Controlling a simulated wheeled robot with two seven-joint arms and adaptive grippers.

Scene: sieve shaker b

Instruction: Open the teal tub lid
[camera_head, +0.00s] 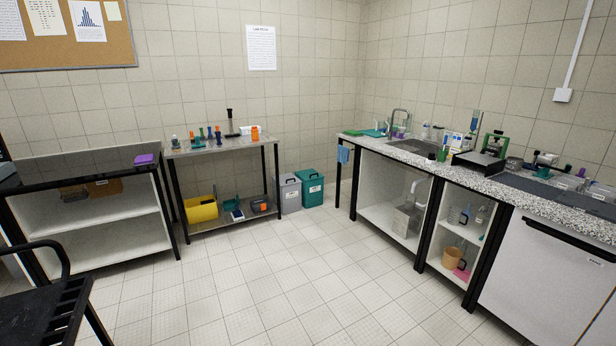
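The teal tub (313,193) stands on the floor against the back wall, in the gap between the small metal table and the counter. Its teal lid (310,175) is on top and looks shut, with a dark handle on it. A pale label is on the tub's front. The tub is far from me across the room. Neither of my grippers shows in the head view.
A grey tub (291,196) stands directly left of the teal one. The small metal table (228,149) is to the left, the speckled counter (409,157) to the right. A black chair (42,311) is at the near left. The tiled floor (262,285) between is clear.

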